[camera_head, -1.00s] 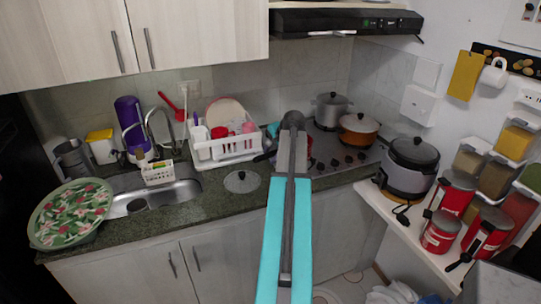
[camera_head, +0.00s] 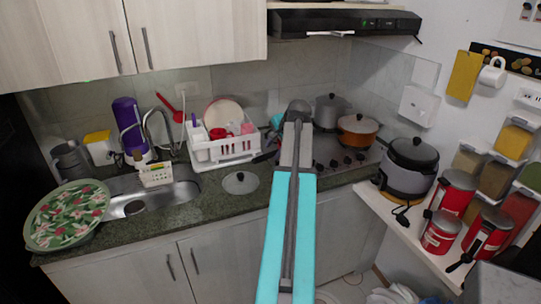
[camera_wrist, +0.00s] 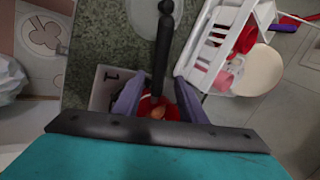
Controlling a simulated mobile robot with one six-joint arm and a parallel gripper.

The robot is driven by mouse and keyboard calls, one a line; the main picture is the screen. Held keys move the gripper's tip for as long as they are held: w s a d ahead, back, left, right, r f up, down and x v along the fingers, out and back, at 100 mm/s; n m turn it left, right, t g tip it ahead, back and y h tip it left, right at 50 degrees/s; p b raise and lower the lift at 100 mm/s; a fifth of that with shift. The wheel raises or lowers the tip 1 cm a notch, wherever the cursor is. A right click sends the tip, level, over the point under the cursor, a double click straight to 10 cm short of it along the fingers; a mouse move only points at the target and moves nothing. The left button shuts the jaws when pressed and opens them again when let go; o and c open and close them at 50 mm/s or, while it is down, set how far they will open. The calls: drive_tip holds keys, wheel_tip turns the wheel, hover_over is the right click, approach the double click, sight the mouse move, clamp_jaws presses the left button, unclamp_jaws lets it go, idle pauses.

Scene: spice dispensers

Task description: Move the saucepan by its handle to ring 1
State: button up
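The saucepan shows in the wrist view as a red pan (camera_wrist: 158,108) with food in it, partly covered by my gripper. Its long black handle (camera_wrist: 163,50) runs up the picture from the pan. My gripper (camera_wrist: 158,82) has its two purple fingers apart, one on each side of the handle near the pan, with gaps visible. In the head view, my arm hides the pan and gripper; a dark handle end (camera_head: 265,157) shows left of the arm.
A grey pot (camera_head: 328,110) and an orange pot (camera_head: 357,130) stand on the stove at the back right. A white dish rack (camera_head: 222,150) stands left of the arm. A round lid (camera_head: 240,183) lies on the counter before it. The front counter is mostly clear.

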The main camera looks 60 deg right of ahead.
drive_tip(key=b+v, duration=0.1)
drive_tip(key=v, duration=0.5)
drive_tip(key=shift+r, duration=0.3)
drive_tip(key=shift+s, duration=0.15)
idle(0.6)
